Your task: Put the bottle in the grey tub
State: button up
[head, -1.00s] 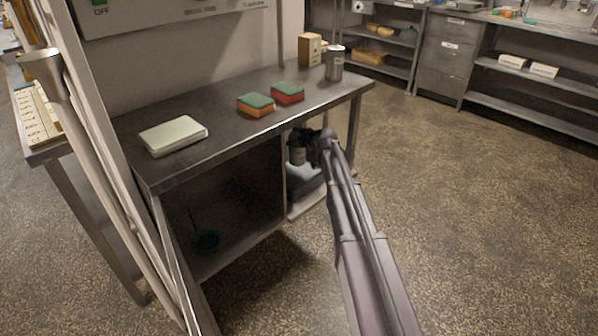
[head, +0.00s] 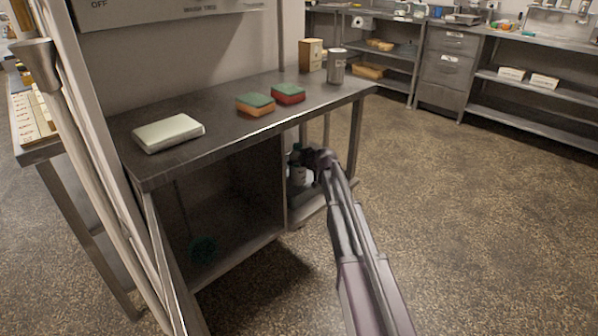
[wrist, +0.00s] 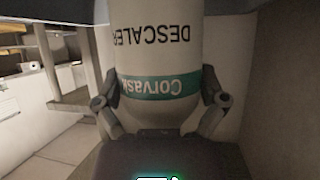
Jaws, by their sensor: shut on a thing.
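The bottle (wrist: 155,55) is white with a green band and the words DESCALER and Corvask, upside down in the wrist view. My gripper (wrist: 160,102) is shut on it, with a finger on each side. In the head view the bottle (head: 298,174) shows small and dark-topped under the right part of the steel table, left of my gripper (head: 312,160). It appears upright, above or at the lower shelf; I cannot tell whether it touches. I cannot make out a grey tub in either view.
A lower shelf (head: 308,207) lies beneath the bottle. A dark compartment is to its left. The floor at right is clear.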

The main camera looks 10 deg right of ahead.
aim_at(298, 168)
jog(key=shift+f, duration=0.1)
jog(key=shift+f+b, duration=1.8)
jog(key=shift+b, duration=0.1)
jog(key=shift+f, duration=0.1)
jog(key=o, duration=1)
jog(key=shift+s+d+r, duration=0.1)
jog(key=shift+s+r, duration=0.05)
jog(key=shift+r, duration=0.15)
jog(key=p+v, duration=0.5)
jog(key=v, duration=0.6)
jog(key=shift+s+d+p, duration=0.15)
jog(key=shift+s+p, duration=0.15)
jog(key=shift+p, duration=0.1)
